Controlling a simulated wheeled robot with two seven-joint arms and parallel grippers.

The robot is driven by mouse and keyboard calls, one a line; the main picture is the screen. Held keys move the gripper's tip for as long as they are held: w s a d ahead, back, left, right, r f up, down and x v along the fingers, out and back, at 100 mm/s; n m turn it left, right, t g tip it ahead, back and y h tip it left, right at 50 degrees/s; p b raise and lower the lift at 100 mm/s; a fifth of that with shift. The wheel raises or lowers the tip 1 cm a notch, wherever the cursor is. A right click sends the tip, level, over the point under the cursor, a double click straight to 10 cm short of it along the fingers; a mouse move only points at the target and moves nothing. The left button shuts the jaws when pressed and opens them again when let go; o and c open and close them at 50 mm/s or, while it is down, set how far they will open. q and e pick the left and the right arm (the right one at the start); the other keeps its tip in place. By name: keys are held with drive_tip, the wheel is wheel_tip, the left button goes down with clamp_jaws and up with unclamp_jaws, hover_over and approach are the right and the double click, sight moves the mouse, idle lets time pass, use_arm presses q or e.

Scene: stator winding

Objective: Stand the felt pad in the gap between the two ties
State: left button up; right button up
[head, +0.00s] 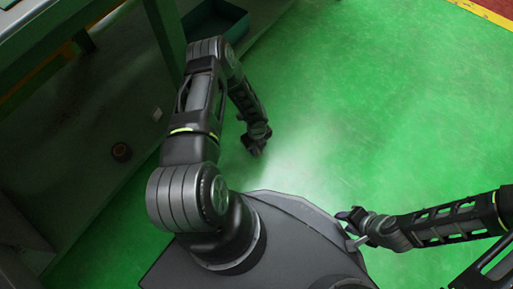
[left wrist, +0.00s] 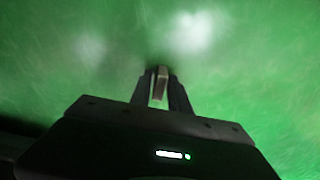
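I see no felt pad that I can be sure of, and no ties, in either view. My left gripper (head: 256,148) hangs over the green floor in the head view, small and dark. In the left wrist view its two fingers (left wrist: 160,76) are close together. A narrow tan strip shows between them; I cannot tell whether it is a held piece or a finger's inner face. My right gripper (head: 350,220) is at the lower right of the head view, beside my base; its fingers are too small to read.
A green-framed bench (head: 165,40) with a grey lower shelf (head: 75,140) stands at the left. A dark green bin (head: 222,20) is at the top. Open green floor (head: 370,100) fills the middle and right.

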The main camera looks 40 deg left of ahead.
use_arm(q)
drive_tip(key=shift+o, duration=0.8)
drive_tip(key=shift+r, duration=0.1)
drive_tip(key=shift+r+p, duration=0.2)
drive_tip(key=shift+p, duration=0.15)
wheel_tip(320, 180, up, 12)
drive_tip(key=p, duration=0.4)
drive_tip(key=shift+f, duration=0.15)
